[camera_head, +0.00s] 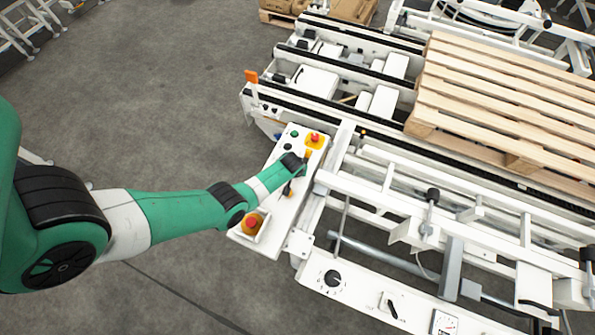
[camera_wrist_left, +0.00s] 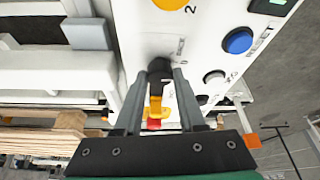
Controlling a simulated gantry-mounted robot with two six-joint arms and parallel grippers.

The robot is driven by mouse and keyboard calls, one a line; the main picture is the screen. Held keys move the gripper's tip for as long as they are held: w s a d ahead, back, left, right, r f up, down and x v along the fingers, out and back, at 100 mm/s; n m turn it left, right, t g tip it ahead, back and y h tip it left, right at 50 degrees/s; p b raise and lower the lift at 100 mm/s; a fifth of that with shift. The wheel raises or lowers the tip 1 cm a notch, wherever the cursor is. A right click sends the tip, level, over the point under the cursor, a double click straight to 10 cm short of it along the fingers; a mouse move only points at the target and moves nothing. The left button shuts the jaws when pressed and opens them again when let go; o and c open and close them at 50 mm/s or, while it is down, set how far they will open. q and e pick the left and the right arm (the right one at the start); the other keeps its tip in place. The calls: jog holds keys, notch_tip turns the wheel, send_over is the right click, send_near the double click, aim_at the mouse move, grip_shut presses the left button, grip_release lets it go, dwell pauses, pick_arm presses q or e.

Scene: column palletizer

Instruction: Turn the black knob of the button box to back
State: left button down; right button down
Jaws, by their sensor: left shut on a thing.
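The white button box (camera_head: 262,205) lies in the middle of the head view, with its panel facing up. It also fills the upper part of the left wrist view (camera_wrist_left: 205,35). My left arm reaches in from the left, and its gripper (camera_wrist_left: 160,75) is at the panel. In the left wrist view its two dark fingers are closed on either side of the black knob (camera_wrist_left: 159,66). In the head view my wrist covers the knob, so its pointing direction is hard to tell. My right gripper is not in view.
Red emergency buttons on yellow sit at the panel's far end (camera_head: 315,138) and near end (camera_head: 251,225). A blue button (camera_wrist_left: 238,40) and a white button (camera_wrist_left: 214,77) are beside my fingers. A conveyor with a wooden pallet (camera_head: 490,100) stands right; open floor lies left.

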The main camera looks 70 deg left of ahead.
pick_arm(q)
jog(key=n+g, duration=0.1)
jog(key=n, duration=0.3)
jog(key=shift+w+d+f+n+g+y, duration=0.1)
jog(key=shift+w+n+g+y, duration=0.1)
jog(key=shift+n+g+y, duration=0.15)
jog(key=shift+f+n+g+b, duration=0.1)
jog(key=shift+n+g+b, duration=0.55)
jog(key=shift+n, duration=0.5)
jog(key=shift+n+b, duration=0.35)
jog(key=shift+n, duration=0.05)
jog(key=shift+w+n, duration=0.1)
jog(key=shift+n, duration=0.3)
jog(key=shift+r, duration=0.2)
jog(key=c, duration=0.5)
grip_release()
jog(key=shift+r, duration=0.1)
